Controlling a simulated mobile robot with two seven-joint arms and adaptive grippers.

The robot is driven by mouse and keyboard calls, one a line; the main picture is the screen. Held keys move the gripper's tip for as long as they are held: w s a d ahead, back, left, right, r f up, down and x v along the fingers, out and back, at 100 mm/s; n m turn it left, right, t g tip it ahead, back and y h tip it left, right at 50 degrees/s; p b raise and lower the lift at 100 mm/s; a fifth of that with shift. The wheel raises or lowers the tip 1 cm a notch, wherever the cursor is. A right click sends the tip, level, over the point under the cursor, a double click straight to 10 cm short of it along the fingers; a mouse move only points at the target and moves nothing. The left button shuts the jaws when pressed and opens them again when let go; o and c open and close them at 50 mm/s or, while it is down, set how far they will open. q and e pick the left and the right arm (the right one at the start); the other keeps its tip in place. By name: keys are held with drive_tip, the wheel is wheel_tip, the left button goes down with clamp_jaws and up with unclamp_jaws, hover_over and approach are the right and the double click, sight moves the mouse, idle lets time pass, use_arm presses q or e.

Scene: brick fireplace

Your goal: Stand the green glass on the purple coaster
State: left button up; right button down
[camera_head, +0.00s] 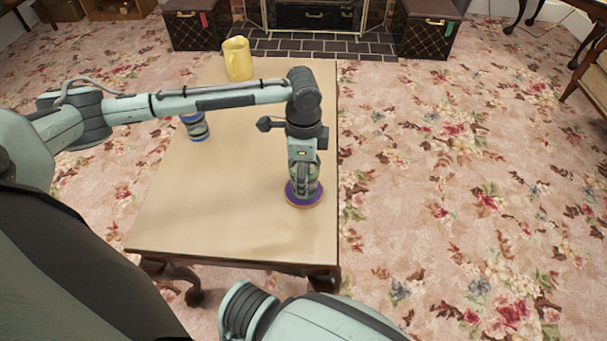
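The purple coaster (292,197) lies on the table near its front right corner, with an orange edge showing. The green glass (313,188) is upright over the coaster and appears to rest on it, mostly hidden by my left gripper. My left gripper (302,187) points straight down at the glass, with one finger in front of it. The other finger is hidden, so I cannot tell whether the fingers press on the glass. My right gripper is out of view.
The wooden table (215,215) also bears a blue-striped cup (197,131), partly under my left forearm, and a yellow mug (239,62) at the far end. The table's front left is clear. Dark boxes (428,30) stand by the fireplace.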

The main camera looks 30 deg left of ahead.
use_arm(q)
drive_tip(key=o, duration=1.3)
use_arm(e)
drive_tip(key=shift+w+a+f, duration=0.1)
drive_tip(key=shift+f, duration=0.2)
use_arm(q)
drive_tip(key=shift+r, duration=0.15)
wheel_tip(320, 180, up, 12)
drive_tip(key=p, duration=0.1)
drive_tip(key=shift+p, duration=0.4)
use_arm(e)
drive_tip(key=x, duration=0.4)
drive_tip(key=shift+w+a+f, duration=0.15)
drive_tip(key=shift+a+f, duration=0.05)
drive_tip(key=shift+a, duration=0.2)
